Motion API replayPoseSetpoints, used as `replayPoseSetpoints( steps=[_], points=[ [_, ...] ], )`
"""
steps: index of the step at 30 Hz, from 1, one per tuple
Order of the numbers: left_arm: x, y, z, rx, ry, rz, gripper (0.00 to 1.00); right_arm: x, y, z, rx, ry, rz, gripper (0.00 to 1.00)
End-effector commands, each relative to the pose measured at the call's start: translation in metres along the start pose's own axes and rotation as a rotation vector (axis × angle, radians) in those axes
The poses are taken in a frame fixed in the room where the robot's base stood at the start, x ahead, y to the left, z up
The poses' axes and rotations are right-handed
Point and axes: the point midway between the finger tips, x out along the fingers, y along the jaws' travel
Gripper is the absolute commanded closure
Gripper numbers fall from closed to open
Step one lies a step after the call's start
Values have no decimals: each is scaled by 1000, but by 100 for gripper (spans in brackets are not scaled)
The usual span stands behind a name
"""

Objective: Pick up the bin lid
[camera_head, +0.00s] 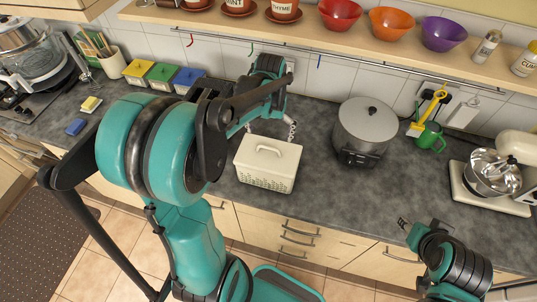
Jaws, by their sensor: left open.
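A cream bin (264,180) with a perforated lower wall stands on the dark counter in the middle of the view. Its cream lid (270,151) lies on top, with a raised handle bar across its middle. My left arm reaches in from the left over the counter. Its gripper (270,131) is open at the far side of the lid, partly hidden by my arm and the bin. I see nothing between its fingers, and contact with the lid cannot be told. My right gripper (404,223) is at the lower right, away from the bin, and its opening is unclear.
A grey lidded pot (365,128) stands to the right of the bin. A mixer with a metal bowl (492,175) is farther right. Coloured boxes (162,74) stand at the back left. A shelf (345,38) and rail run above the counter.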

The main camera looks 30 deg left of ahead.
Motion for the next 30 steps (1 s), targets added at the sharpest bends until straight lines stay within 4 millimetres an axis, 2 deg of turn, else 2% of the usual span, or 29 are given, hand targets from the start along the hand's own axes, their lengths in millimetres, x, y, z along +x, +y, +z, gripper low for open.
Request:
replayPoseSetpoints(
  steps=[15,19,25,26,30],
  points=[
    [68,-4,3,-1,-4,0,0,7,0,5,0,0,0,60],
    [77,-4,3,-1,-4,0,0,8,0,6,0,0,0,60],
    [77,-4,3,-1,-4,0,0,8,0,5,0,0,0,60],
    [77,-4,3,-1,-4,0,5,8,0,5,0,0,0,60],
    [77,-4,3,-1,-3,0,42,8,0,5,0,0,0,60]
  ],
)
